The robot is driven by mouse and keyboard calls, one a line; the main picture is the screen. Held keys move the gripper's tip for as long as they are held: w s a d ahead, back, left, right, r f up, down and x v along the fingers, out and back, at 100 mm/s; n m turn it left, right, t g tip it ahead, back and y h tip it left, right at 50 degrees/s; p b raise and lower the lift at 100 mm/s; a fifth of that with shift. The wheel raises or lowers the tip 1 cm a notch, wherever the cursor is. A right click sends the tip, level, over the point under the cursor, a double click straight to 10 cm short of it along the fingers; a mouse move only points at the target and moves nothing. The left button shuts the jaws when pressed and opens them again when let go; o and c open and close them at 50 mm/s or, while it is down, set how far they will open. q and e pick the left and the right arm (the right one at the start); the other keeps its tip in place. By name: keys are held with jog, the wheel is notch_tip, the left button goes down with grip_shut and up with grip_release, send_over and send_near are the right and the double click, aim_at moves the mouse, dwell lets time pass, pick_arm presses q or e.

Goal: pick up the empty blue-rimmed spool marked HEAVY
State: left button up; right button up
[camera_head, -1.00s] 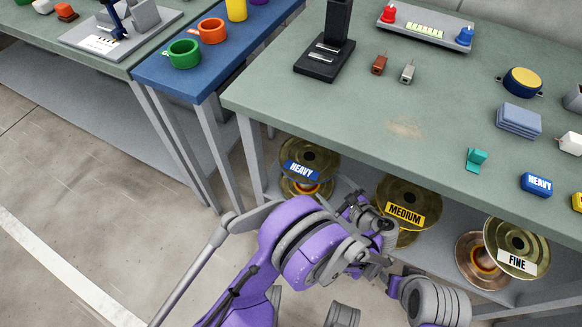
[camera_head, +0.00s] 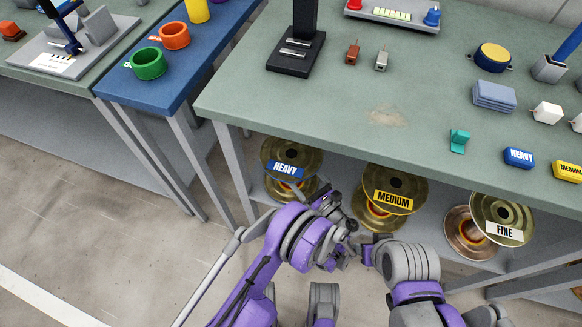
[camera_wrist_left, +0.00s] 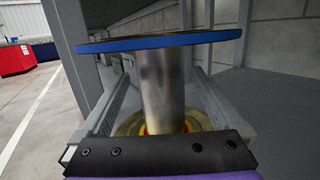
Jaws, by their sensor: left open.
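The HEAVY spool (camera_head: 285,168), brassy with a blue label, stands at the left on the shelf under the green workbench. My left gripper (camera_head: 320,195) is at its right side in the head view. In the left wrist view the spool's blue-rimmed upper flange (camera_wrist_left: 150,43) spans above the open fingers. Its bare metal barrel (camera_wrist_left: 163,90) stands upright between the two fingers, with a visible gap on each side. No wire shows on the barrel. The gripper's palm hides part of the lower end.
The MEDIUM spool (camera_head: 394,201) and the FINE spool (camera_head: 503,232) stand farther right on the shelf. The green workbench top (camera_head: 330,115) overhangs them. A bench leg (camera_head: 236,170) is left of the HEAVY spool. The floor to the left is clear.

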pick_arm(q)
jog(key=x, duration=0.5)
jog(key=shift+r+b, duration=0.1)
jog(key=shift+b, duration=0.2)
grip_shut()
